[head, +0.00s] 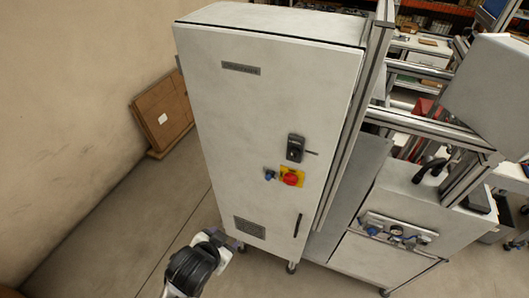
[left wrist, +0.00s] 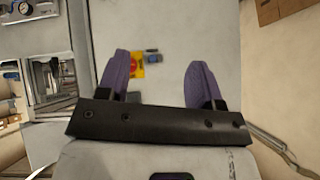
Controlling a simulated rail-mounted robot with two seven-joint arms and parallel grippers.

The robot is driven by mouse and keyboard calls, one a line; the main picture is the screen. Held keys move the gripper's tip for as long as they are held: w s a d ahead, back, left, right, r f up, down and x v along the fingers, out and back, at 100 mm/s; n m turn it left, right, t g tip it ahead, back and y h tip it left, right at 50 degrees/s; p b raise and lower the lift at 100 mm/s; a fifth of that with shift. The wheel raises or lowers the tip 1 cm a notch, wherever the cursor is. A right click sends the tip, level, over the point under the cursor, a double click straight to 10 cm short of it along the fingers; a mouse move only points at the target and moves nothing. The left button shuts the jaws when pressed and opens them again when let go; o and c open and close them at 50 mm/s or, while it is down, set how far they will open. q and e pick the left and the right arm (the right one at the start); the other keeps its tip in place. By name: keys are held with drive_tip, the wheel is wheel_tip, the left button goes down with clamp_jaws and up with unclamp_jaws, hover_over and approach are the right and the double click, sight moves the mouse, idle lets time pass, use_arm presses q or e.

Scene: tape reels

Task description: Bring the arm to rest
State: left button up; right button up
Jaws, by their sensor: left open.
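My left gripper (left wrist: 160,72) shows in the left wrist view with its two purple fingers spread apart and nothing between them. The pale cabinet front fills the view behind the fingers. In the head view my left arm comes in at the bottom, in front of the cabinet's lower part, with its dark wrist in sight. The fingers are too small to make out there. My right gripper is in neither view. No tape reels can be made out.
A flat brown carton (head: 162,110) leans by the left wall. The floor (head: 120,225) at left is clear.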

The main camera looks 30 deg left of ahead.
use_arm(q)
drive_tip(key=s+d+f+g+h+p, duration=0.1)
drive_tip(key=s+f+g+p, duration=0.1)
drive_tip(key=s, duration=0.6)
drive_tip(key=s+d+f+g+p, duration=0.2)
drive_tip(key=s+f+g+p, duration=0.1)
drive_tip(key=s, duration=0.6)
drive_tip(key=shift+d+m+h+p, duration=0.3)
drive_tip(key=shift+h+p, duration=0.1)
drive_tip(key=shift+w, duration=0.1)
idle(0.7)
